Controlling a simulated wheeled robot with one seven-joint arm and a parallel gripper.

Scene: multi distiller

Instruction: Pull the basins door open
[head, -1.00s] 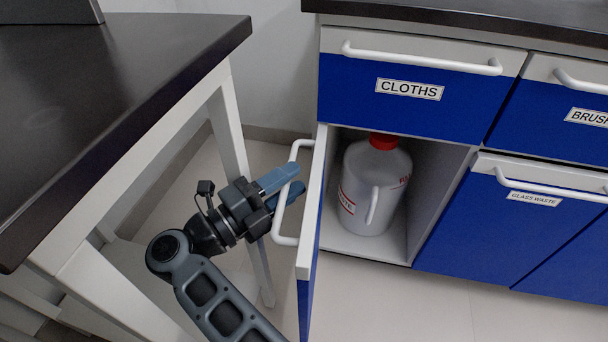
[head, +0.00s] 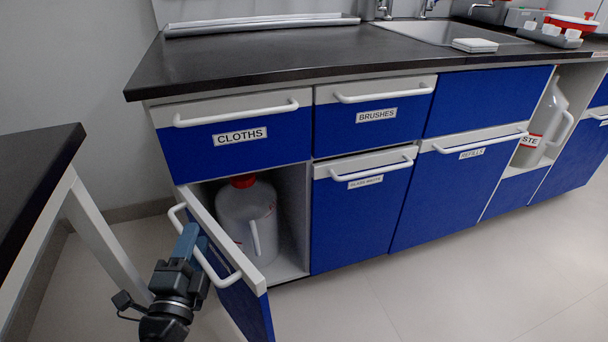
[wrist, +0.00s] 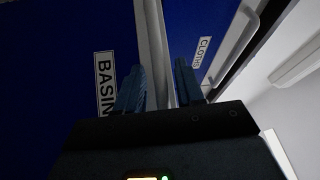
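The basins door (head: 245,305) is a blue panel with a pale top edge, hinged at the left of the lower cabinet. It stands swung well out, so the compartment behind it is exposed. Its white bar handle (head: 222,275) faces left, towards the table. My gripper (head: 187,243) is at this handle, on the door's outer side. In the wrist view its two blue fingers (wrist: 158,88) are apart, with a pale strip between them. The door's label (wrist: 105,82) shows partly, reading "BASIN". Contact between fingers and handle cannot be made out.
A white jug with a red cap (head: 240,215) stands inside the open compartment. The cloths drawer (head: 240,140) above and the glass waste door (head: 360,215) beside are shut. A dark-topped table (head: 35,190) stands close at left. The floor (head: 430,290) at right is clear.

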